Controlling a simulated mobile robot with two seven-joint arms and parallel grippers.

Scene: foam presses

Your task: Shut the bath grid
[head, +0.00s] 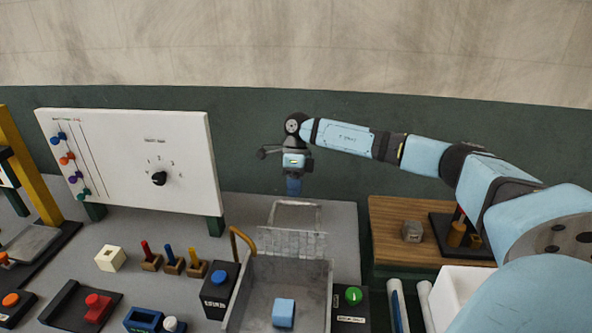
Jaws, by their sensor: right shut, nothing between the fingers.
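The bath (325,300) is a grey open-topped metal box at the bottom centre, with a light blue cube (283,313) inside. The bath grid (290,243) stands raised at the bath's back edge, and its opening is uncovered. A pale rectangular frame (295,204) shows just above and behind the grid; I cannot tell whether it is joined to it. My right gripper (293,188) points down, shut and empty, just above that frame in the picture; I cannot tell whether they touch. My left gripper is not in view.
A black box with a blue button (219,278) and a curved yellow handle (243,240) stand left of the bath. A green button (353,295) is at its right. A white panel (130,140) stands at the back left. A wooden table (390,240) is at right.

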